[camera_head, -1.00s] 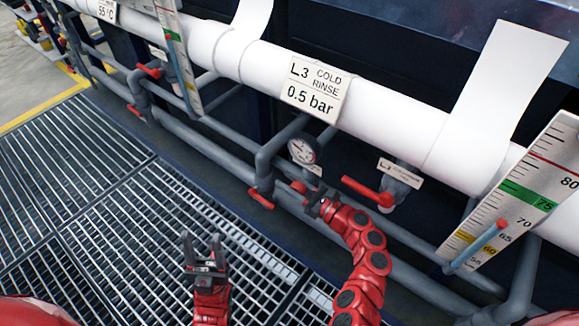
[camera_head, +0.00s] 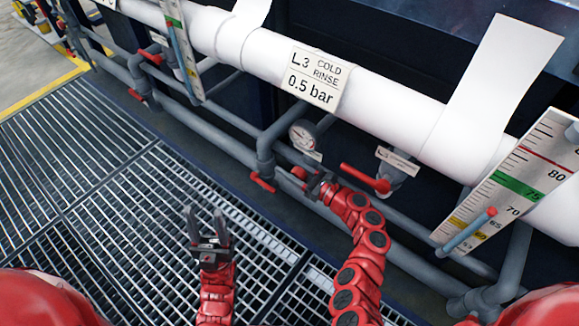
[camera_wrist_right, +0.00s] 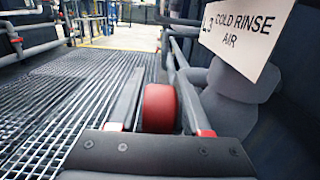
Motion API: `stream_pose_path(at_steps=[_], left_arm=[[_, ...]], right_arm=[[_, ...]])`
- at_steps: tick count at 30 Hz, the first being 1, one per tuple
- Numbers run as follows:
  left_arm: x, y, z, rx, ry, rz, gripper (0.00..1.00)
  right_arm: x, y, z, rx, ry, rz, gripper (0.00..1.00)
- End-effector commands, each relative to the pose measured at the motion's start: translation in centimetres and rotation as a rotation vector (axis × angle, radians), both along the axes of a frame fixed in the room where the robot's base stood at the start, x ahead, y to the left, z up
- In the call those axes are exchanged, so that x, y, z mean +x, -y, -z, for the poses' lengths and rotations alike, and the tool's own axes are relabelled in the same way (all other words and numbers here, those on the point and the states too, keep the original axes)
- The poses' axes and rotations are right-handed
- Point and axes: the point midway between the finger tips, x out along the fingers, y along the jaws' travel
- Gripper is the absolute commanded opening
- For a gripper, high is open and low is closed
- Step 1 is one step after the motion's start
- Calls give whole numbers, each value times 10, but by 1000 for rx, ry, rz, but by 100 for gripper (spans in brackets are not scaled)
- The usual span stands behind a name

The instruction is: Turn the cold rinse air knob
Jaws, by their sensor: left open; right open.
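The cold rinse air knob is a round red knob (camera_wrist_right: 160,107) between the two fingers of my right gripper (camera_wrist_right: 158,105) in the right wrist view. A gap shows on its left side; on its right side I cannot tell if the finger touches. The knob also shows in the head view (camera_head: 299,172), just left of my right gripper (camera_head: 311,182). The "L3 COLD RINSE AIR" label (camera_wrist_right: 243,30) hangs to its upper right in the wrist view. My right gripper is open around the knob. My left gripper (camera_head: 207,228) is open and empty above the floor grating.
A pressure gauge (camera_head: 302,135) sits above the knob. A red valve lever (camera_head: 365,178) is to the right and another (camera_head: 262,182) to the left. Grey pipes run along the rack below the white pipe (camera_head: 390,113). The grating (camera_head: 90,220) is clear.

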Motion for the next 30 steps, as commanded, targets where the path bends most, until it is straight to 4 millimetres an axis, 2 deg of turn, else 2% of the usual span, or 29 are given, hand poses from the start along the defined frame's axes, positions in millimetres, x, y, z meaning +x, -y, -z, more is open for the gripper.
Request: stream_pose_path(at_steps=[6,8,21,27,30], left_arm=[[1,0,-28,-5,-4,1,50],[1,0,-29,-5,-3,1,50],[1,0,-53,-5,-4,1,50],[1,0,-57,-5,-4,1,50],[1,0,-58,-5,-4,1,50]], right_arm=[[-3,-1,-40,3,0,1,48],[-16,1,-37,3,-3,6,48],[-111,3,-44,2,-4,7,48],[-145,4,-45,2,-2,3,48],[-154,4,-46,1,-1,2,48]])
